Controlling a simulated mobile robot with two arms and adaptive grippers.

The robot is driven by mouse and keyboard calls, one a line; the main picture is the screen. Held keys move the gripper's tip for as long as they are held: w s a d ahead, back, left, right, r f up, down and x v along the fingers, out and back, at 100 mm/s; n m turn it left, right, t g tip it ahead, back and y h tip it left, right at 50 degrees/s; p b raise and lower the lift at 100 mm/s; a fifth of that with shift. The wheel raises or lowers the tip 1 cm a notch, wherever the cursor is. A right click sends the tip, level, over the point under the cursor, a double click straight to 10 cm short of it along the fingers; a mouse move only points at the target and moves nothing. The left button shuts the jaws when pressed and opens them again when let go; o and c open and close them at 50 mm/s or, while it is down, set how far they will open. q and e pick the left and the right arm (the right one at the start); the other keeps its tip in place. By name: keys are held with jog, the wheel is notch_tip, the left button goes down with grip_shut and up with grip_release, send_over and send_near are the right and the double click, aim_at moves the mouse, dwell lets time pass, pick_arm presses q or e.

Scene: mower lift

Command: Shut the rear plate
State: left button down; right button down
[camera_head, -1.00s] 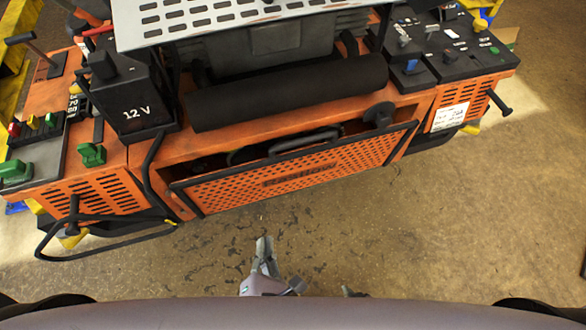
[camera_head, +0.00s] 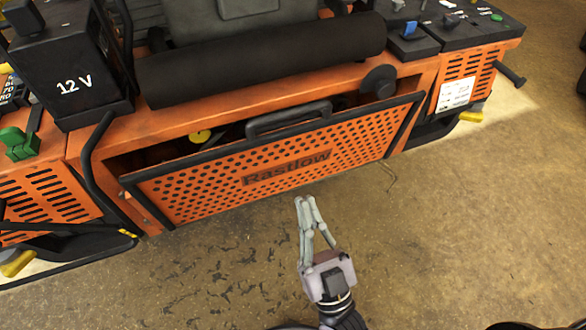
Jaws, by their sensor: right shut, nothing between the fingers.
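The rear plate (camera_head: 290,160) is an orange perforated panel with a black rim and the word Rastlow. It leans outward from the mower's rear, with a dark gap along its top edge. A black handle (camera_head: 288,118) sits at the middle of its top edge. My right gripper (camera_head: 306,200) is shut and empty. In the picture it is just below the plate's lower edge, over the floor, with its fingers pointing up at the plate. I cannot tell its exact distance from the plate. My left gripper is not in view.
The orange mower body (camera_head: 140,130) surrounds the plate. A black roller-like cushion (camera_head: 260,62) lies above it, and a black 12 V box (camera_head: 70,75) stands at the left. A black bar (camera_head: 95,170) curves down left of the plate. The floor (camera_head: 450,240) in front is clear.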

aim_at(275, 120)
jog(key=w+a+r+p, duration=0.3)
jog(key=w+r+p, duration=0.1)
jog(key=w, duration=0.6)
jog(key=shift+w+a+r, duration=0.3)
jog(key=shift+w+r, duration=0.1)
jog(key=shift+r, duration=0.5)
jog(key=shift+g, duration=0.8)
jog(key=w+p, duration=0.1)
jog(key=w+r+p, duration=0.1)
jog(key=w+a+p, duration=0.1)
jog(key=p, duration=0.1)
jog(key=shift+w+a+r, duration=0.1)
jog(key=shift+w+r, duration=0.05)
jog(key=shift+w, duration=0.4)
jog(key=shift+f, duration=0.2)
